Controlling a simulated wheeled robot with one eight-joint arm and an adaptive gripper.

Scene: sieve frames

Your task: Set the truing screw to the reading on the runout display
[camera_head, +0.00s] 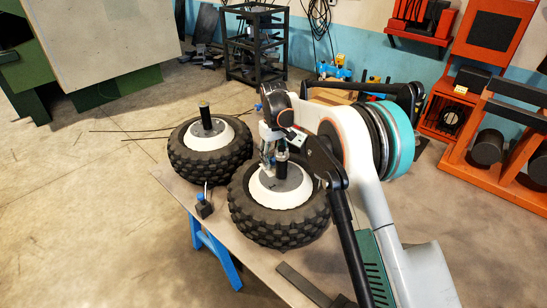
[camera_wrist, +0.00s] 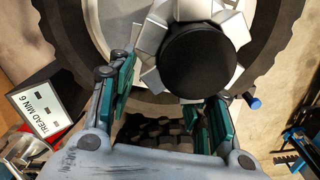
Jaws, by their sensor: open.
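Two knobbly black tyres with white rims lie flat on a table. A dark post stands on the hub of the left wheel (camera_head: 180,158), and another (camera_head: 282,162) stands on the near wheel (camera_head: 262,232). My gripper (camera_head: 268,152) is low over the near wheel, beside its post. In the wrist view my gripper (camera_wrist: 168,108) is open, its green-padded fingers apart with nothing between them. A round black knob (camera_wrist: 197,58) with silver facets around it is just beyond the fingers. I cannot tell for sure whether it is the truing screw. No runout reading is legible.
A white card (camera_wrist: 40,108) reads "TREAD MIN 6". A small dark block with a lever (camera_head: 204,208) sits on the table's left edge. A blue-ended rod (camera_wrist: 252,101) is right of the knob.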

